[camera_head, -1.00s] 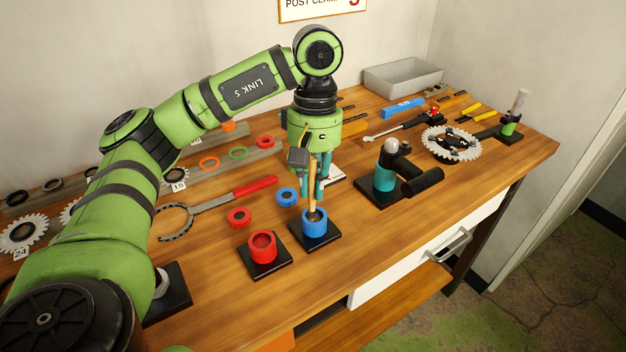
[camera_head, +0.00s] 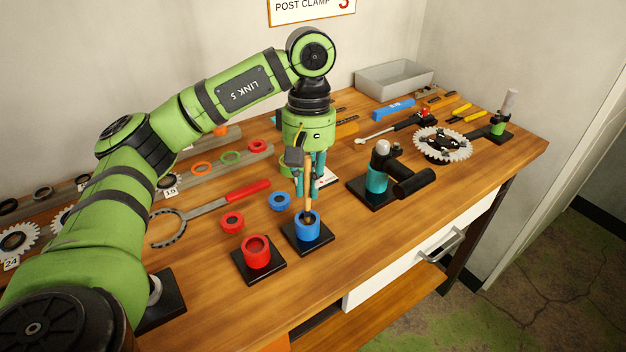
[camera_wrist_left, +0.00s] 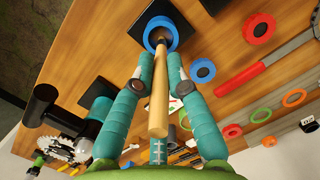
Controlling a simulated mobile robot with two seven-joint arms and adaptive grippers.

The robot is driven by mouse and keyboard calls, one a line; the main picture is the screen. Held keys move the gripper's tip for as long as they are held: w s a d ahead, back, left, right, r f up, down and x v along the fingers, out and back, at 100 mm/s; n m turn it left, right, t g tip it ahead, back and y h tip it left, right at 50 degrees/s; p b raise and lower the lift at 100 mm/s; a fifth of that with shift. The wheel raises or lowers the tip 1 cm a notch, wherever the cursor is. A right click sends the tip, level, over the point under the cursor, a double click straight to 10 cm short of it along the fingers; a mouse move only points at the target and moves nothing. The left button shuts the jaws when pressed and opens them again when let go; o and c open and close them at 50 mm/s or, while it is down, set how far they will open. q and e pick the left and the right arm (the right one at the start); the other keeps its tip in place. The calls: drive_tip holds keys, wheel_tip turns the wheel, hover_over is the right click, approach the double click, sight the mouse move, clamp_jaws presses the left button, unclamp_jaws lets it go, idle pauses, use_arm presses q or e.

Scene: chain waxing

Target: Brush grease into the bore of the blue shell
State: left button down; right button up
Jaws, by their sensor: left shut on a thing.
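The blue shell (camera_head: 307,226) stands upright on a black square base (camera_head: 322,243) near the front of the bench. My left gripper (camera_head: 309,190) points down above it, its teal fingers shut on a brush with a wooden handle (camera_head: 308,196). The brush's lower end is at the mouth of the shell's bore; how deep it reaches is hidden. In the left wrist view the brush handle (camera_wrist_left: 158,95) runs between the fingers (camera_wrist_left: 155,88) to the blue shell (camera_wrist_left: 174,40). My right gripper is not in view.
A red shell (camera_head: 257,252) on a black base stands to the left. A red ring (camera_head: 232,222) and a blue ring (camera_head: 281,201) lie behind. A red-handled wrench (camera_head: 240,192) lies farther left, and a black-handled tool on a stand (camera_head: 377,180) stands to the right.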

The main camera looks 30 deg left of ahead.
use_arm(q)
drive_tip(key=shift+s+a, duration=0.25)
drive_tip(key=shift+a, duration=0.15)
drive_tip(key=shift+r, duration=0.1)
wheel_tip(320, 180, up, 7)
drive_tip(key=p, duration=0.6)
drive_tip(key=shift+p, duration=0.35)
drive_tip(key=shift+d+f, duration=0.25)
drive_tip(key=shift+f, duration=0.1)
drive_tip(key=s+d+f+m+y, duration=0.1)
drive_tip(key=s+d+f+m, duration=0.3)
drive_tip(key=d+f+m, duration=0.4)
drive_tip(key=shift+s+d+f+m+y, duration=0.15)
drive_tip(key=shift+d+f+m+y, duration=0.2)
drive_tip(key=shift+d+m, duration=0.5)
